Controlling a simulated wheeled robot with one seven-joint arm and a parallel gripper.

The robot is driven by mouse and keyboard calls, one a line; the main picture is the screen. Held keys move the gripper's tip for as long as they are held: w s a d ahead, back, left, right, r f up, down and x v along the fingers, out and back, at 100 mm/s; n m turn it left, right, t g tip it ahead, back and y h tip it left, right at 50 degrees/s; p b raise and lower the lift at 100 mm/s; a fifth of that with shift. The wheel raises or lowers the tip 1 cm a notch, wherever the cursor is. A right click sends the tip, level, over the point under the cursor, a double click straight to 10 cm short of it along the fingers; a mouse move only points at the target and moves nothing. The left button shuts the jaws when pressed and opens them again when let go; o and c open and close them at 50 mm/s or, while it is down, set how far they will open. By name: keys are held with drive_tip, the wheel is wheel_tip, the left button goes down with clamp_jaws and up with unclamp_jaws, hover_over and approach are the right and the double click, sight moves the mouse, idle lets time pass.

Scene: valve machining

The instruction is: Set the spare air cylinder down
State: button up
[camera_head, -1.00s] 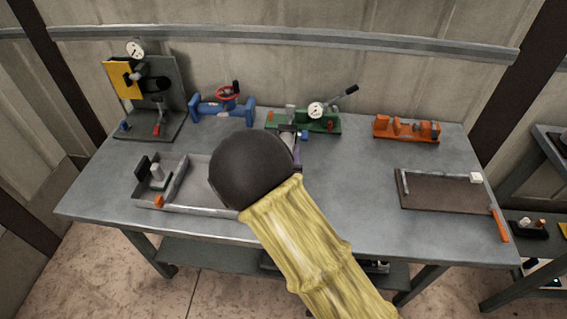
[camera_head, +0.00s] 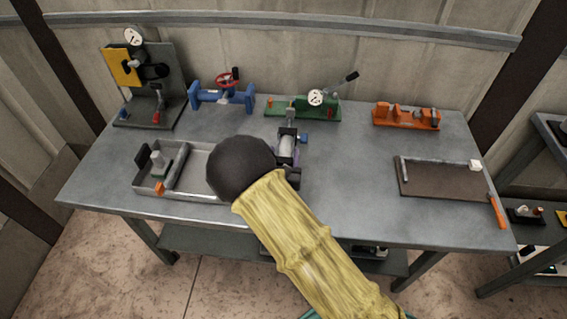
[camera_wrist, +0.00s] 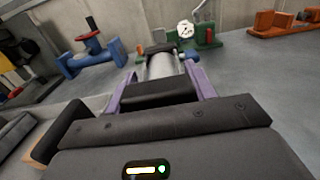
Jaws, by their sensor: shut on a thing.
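The spare air cylinder, a silver barrel with black end blocks (camera_head: 287,147), is in my gripper (camera_head: 290,158) above or on the middle of the workbench, in front of the green fixture. In the wrist view the silver barrel (camera_wrist: 160,67) lies between the two purple fingers (camera_wrist: 162,88), pointing away from me. My gripper is shut on it. The near end is partly hidden by the gripper body. I cannot tell whether the cylinder touches the bench.
A grey divided tray (camera_head: 205,193) is at left. At the back stand a gauge stand (camera_head: 150,85), blue valve (camera_head: 222,97), green gauge fixture (camera_head: 300,108) and orange fixture (camera_head: 407,117). A brown mat (camera_head: 445,183) lies at right. Clear bench (camera_head: 350,170) lies between cylinder and mat.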

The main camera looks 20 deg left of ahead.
drive_tip(key=shift+f, duration=1.65)
drive_tip(key=shift+w+f, duration=0.1)
drive_tip(key=shift+f, duration=0.05)
drive_tip(key=o, duration=1.6)
drive_tip(key=b+v, duration=0.2)
drive_tip(key=v, duration=1)
